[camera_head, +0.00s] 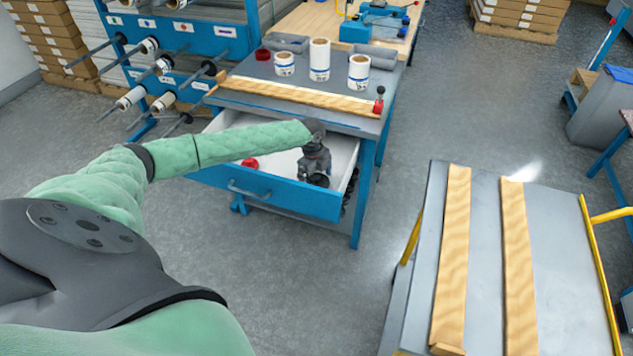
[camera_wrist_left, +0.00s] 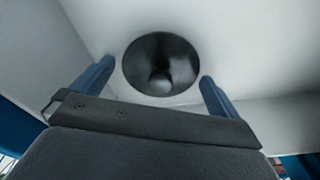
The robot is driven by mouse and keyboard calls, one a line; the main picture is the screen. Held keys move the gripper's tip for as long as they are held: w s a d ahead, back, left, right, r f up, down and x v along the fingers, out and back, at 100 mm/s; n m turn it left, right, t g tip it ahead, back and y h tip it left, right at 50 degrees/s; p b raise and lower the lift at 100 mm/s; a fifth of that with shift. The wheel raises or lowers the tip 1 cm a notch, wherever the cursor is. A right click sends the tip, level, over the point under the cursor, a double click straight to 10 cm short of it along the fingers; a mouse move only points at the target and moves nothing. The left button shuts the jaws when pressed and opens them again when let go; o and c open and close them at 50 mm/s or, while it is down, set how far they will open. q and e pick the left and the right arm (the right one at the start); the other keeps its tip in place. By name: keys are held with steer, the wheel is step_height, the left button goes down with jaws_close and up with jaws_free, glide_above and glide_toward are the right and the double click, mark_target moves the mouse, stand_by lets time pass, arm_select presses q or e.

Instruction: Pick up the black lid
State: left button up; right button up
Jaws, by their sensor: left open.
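The black lid (camera_wrist_left: 161,64) is a round, dark, shiny disc with a raised knob-like middle. It lies on the white floor of the open drawer (camera_head: 266,193). My left gripper (camera_wrist_left: 158,72) is open, with one blue finger on each side of the lid and visible gaps to it. In the head view my left gripper (camera_head: 316,172) reaches down into the right part of the drawer. There the wrist and gripper largely hide the lid, and dark shapes around it are hard to tell apart. My right gripper is not in view.
A red lid (camera_head: 250,163) lies in the drawer to the left. Above, the grey tabletop (camera_head: 240,72) carries white rolls (camera_head: 319,60) and a wooden strip (camera_head: 300,96). A roll rack (camera_head: 180,40) stands left. A cart with boards (camera_head: 455,250) stands right, with open floor between.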

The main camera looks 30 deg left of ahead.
arm_select(q)
steer(key=c, duration=0.9)
steer(key=shift+o, duration=0.2)
steer(key=shift+r, duration=0.15)
